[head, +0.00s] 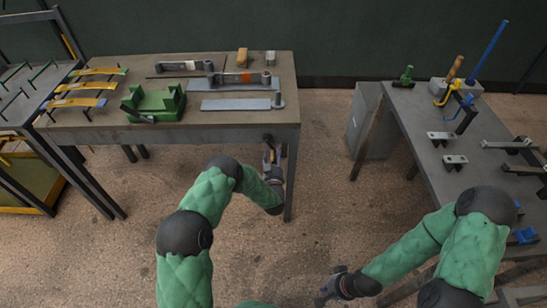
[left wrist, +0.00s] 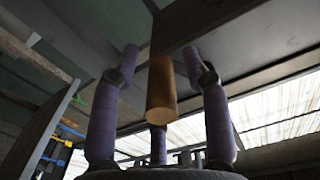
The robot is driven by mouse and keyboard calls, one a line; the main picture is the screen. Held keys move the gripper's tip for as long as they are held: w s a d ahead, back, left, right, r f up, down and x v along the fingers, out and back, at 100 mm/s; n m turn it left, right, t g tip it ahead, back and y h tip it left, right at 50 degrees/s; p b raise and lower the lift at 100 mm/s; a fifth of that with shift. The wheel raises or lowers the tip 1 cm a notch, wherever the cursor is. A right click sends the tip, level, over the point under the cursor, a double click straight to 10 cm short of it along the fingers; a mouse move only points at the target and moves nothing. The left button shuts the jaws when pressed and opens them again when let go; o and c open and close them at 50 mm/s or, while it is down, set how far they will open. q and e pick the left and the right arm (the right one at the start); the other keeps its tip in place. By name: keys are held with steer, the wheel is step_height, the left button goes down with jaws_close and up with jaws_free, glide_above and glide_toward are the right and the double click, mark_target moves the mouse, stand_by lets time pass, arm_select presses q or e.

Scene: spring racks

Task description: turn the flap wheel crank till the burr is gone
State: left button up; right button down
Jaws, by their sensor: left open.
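My left gripper (head: 273,157) is at the front edge of the left workbench, near its right front leg. In the left wrist view the purple fingers (left wrist: 160,75) are spread open. A brown cylindrical handle (left wrist: 161,90), perhaps the crank's grip, hangs between them with gaps visible on both sides. A small dark part (head: 267,138) shows at the bench front just above the gripper. I cannot make out the flap wheel or the burr. My right gripper (head: 322,293) is low over the floor at the bottom, away from both benches; its fingers are too small to read.
The left workbench (head: 220,130) carries a green fixture (head: 154,103), grey plates and bars. The right bench (head: 415,120) holds clamps and blue and yellow tools. Open floor lies between the benches.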

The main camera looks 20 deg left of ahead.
arm_select(q)
jaws_close()
